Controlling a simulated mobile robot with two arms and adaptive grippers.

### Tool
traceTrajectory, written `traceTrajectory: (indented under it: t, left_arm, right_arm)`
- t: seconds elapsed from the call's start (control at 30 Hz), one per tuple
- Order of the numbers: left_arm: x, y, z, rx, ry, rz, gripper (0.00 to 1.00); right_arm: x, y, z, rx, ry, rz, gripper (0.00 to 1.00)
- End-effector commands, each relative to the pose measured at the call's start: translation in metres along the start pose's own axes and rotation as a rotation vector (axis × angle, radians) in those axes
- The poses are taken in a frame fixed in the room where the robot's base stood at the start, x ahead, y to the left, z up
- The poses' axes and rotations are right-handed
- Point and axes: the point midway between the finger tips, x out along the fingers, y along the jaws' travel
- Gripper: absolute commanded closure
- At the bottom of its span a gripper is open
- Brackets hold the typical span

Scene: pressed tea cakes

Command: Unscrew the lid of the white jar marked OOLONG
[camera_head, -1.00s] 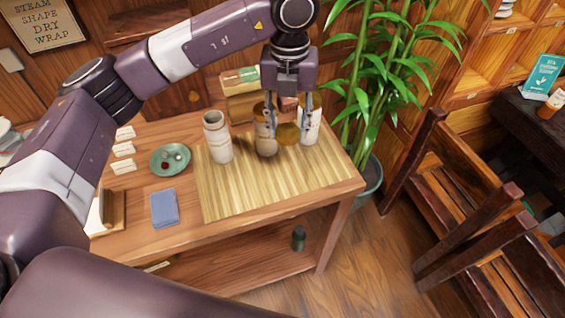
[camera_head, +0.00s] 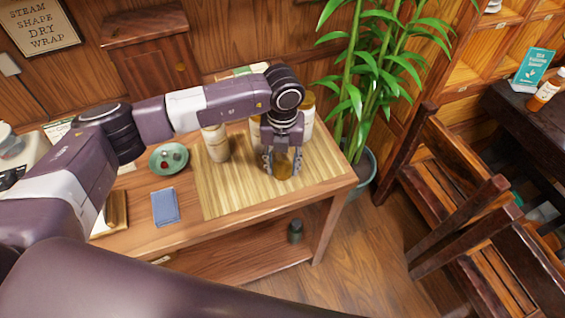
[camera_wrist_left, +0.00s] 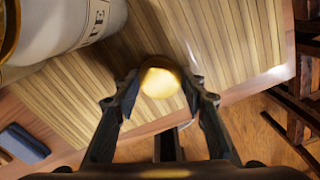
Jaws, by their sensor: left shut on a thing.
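My left gripper (camera_head: 281,166) is shut on a round golden lid (camera_head: 284,169) low over the slatted mat (camera_head: 225,190), in front of the jars. I cannot tell whether the lid touches the mat. In the left wrist view the lid (camera_wrist_left: 159,82) sits between the fingertips. A pale jar (camera_head: 216,145) stands at the mat's left; another (camera_head: 307,117) stands behind my wrist, and a third (camera_head: 255,130) is mostly hidden by my arm. The wrist view shows a white jar (camera_wrist_left: 65,25) with a gold rim and letters ending in "TE". No OOLONG marking is readable. My right gripper is out of view.
A green dish (camera_head: 168,158) with small items and a blue cloth (camera_head: 165,206) lie left of the mat. A potted bamboo (camera_head: 365,170) stands off the table's right end. The mat's front and right parts are clear. A dark container (camera_head: 295,231) stands on the lower shelf.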

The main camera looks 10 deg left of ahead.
Motion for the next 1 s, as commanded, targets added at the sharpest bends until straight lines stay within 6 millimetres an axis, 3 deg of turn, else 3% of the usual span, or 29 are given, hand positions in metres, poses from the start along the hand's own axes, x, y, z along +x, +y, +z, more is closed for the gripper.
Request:
traceTrajectory:
  t: [0.27, 0.3, 0.43, 0.83, 1.0]
  left_arm:
    - [0.005, 0.0, 0.0, 0.0, 0.0, 0.0, 0.91]
    - [0.003, 0.0, 0.0, 0.0, -0.001, 0.0, 0.57]
    - [0.003, 0.0, 0.0, 0.0, 0.0, 0.0, 0.44]
    - [-0.004, -0.001, 0.001, 0.0, -0.002, -0.001, 0.44]
    - [-0.034, -0.001, 0.002, 0.001, -0.006, -0.003, 0.44]
  right_arm:
    - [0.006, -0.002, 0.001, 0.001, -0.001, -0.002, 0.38]
    - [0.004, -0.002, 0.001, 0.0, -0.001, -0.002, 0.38]
    - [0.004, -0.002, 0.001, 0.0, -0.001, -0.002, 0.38]
    - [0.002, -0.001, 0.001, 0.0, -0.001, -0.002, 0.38]
    - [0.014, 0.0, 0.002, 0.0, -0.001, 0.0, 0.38]
